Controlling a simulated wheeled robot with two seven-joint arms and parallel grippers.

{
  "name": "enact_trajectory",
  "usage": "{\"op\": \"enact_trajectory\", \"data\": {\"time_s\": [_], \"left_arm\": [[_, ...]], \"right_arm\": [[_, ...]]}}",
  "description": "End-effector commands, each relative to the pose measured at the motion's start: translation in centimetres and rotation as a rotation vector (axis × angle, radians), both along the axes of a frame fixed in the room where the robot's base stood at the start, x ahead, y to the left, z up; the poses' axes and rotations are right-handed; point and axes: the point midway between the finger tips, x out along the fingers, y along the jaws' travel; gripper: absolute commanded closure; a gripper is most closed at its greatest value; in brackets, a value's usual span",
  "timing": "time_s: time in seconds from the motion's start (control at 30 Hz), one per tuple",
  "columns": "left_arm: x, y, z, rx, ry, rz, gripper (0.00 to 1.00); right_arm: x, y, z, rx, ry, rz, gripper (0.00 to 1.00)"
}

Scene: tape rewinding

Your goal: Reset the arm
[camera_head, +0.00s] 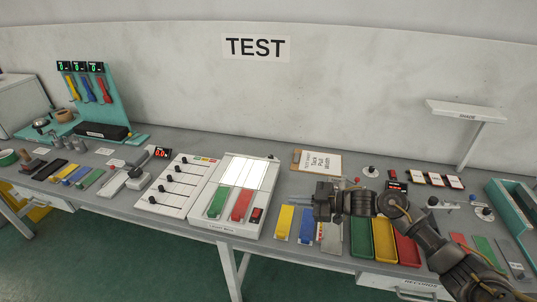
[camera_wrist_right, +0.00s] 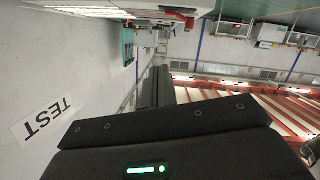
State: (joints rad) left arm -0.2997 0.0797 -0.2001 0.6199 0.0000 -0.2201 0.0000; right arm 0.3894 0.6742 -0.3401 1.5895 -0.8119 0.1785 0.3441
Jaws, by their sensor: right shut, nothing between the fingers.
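My right arm comes in from the lower right in the head view and bends left over the bench. My right gripper (camera_head: 322,201) is shut and empty. It points left, above the blue and grey pieces and beside the green tray (camera_head: 361,238). In the right wrist view its dark body (camera_wrist_right: 170,140) with a green light fills the lower part. My left arm and gripper are not in view.
On the long grey bench (camera_head: 275,240) stand a white light box (camera_head: 241,190), a slider panel (camera_head: 176,187), a yellow tray (camera_head: 384,241) and a red tray (camera_head: 407,250). A white shelf (camera_head: 466,112) juts out at right. Clear air lies above the bench's middle.

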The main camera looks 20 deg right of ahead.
Motion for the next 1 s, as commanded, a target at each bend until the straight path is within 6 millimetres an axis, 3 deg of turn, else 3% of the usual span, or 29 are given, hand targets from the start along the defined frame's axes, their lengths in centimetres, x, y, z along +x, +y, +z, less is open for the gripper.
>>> {"op": "enact_trajectory", "data": {"time_s": [0.17,0.27,0.37,0.47,0.6,0.8,1.0], "left_arm": [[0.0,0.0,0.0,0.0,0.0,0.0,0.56],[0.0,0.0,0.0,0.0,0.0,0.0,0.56],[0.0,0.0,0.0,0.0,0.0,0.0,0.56],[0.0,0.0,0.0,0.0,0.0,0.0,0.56],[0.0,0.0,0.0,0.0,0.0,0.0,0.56],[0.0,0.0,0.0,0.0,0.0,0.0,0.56],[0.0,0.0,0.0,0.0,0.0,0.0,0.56]], "right_arm": [[-0.7,1.1,-1.4,-0.022,0.003,-0.036,1.0],[-2.1,2.8,-3.7,-0.063,0.013,-0.128,1.0],[-4.7,4.1,-6.3,-0.124,0.061,-0.287,1.0],[-8.6,3.9,-8.6,-0.191,0.168,-0.481,1.0],[-14.9,2.0,-10.8,-0.27,0.373,-0.699,1.0],[-22.6,0.0,-12.2,-0.339,0.629,-0.862,1.0],[-28.9,-0.9,-12.5,-0.381,0.833,-0.942,1.0]]}}
